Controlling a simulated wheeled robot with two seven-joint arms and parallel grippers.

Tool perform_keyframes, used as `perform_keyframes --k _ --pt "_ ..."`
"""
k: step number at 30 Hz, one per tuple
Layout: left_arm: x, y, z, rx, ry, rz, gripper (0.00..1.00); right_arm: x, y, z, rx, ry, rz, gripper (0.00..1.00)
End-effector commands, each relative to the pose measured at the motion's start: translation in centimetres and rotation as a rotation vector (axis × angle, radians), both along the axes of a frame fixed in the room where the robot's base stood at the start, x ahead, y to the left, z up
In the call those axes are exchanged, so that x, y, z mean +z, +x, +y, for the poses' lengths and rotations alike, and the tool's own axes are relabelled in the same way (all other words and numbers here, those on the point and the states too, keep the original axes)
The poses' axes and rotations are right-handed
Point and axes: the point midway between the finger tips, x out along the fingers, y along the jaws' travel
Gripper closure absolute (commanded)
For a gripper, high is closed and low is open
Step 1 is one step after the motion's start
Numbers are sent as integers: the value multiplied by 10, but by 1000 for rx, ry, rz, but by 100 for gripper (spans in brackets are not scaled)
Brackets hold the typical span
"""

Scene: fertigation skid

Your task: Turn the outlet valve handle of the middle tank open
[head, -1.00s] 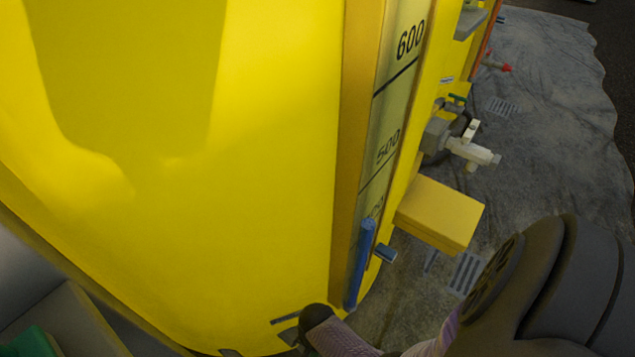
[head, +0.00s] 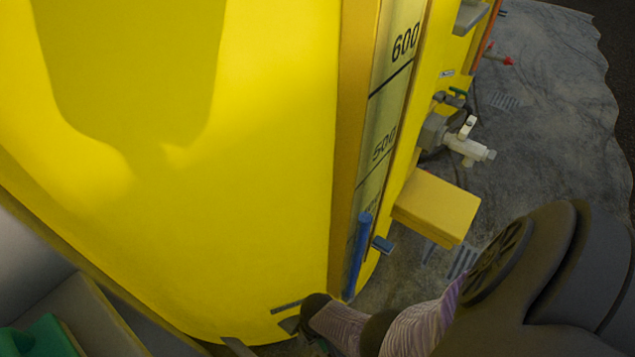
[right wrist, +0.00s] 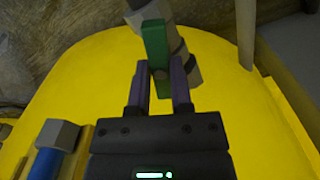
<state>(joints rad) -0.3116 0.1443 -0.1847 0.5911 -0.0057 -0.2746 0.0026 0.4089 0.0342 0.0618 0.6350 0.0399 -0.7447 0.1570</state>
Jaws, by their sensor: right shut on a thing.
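In the right wrist view, a green valve handle (right wrist: 155,45) sits on a grey valve body (right wrist: 182,65) at the side of a yellow tank (right wrist: 225,85). My right gripper (right wrist: 160,82) is shut on the handle, with one finger on each side of it. The handle points roughly along the fingers, and its angle to the pipe is hard to judge. In the head view my right arm reaches in from the lower right to the bottom of the large yellow tank (head: 240,200). The jaws and handle are largely hidden there. My left gripper is not in view.
A blue tube (head: 358,255) stands along the tank's level scale (head: 390,100). A yellow block (head: 435,207) juts out beside it. Further off are a white valve (head: 467,148), a small green-handled valve (head: 457,92) and a red-handled one (head: 500,60). Grey floor lies right.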

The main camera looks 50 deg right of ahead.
Motion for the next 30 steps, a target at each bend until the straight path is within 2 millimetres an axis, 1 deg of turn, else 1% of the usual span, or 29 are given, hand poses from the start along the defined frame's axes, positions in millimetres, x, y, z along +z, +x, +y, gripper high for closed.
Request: perform_keyframes --k 6,12,21,30 --pt "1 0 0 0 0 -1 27 0 -1 -1 159 -1 1 100" --pt "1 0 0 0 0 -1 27 0 -1 -2 264 -1 2 100" --pt "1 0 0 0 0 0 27 0 -1 -2 337 1 3 100" --pt "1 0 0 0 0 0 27 0 -1 -2 348 1 3 100"
